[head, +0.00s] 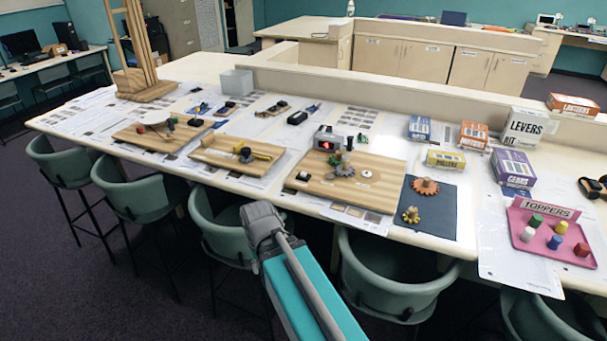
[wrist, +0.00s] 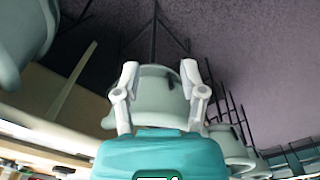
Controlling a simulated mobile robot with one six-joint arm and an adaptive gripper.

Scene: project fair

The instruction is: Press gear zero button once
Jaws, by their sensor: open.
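The gear board (head: 375,195), a wooden base, lies on the long table in the head view. It carries a grey gear (head: 344,166) and a counter box (head: 328,141) with a lit red display. A small round white-and-dark piece (head: 303,176) near the board's left front corner looks like a button; its label is too small to read. My gripper (wrist: 160,78) is open and empty in the wrist view, facing a chair and the floor. My fingers cannot be made out in the head view, where my arm is in front of the table, below the boards.
Green chairs (head: 391,270) line the table's front edge, close to my arm. Other wooden boards (head: 160,135) lie to the left. A dark mat (head: 437,222) with loose gears, several kit boxes (head: 528,128) and a pink toppers tray (head: 567,254) are to the right.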

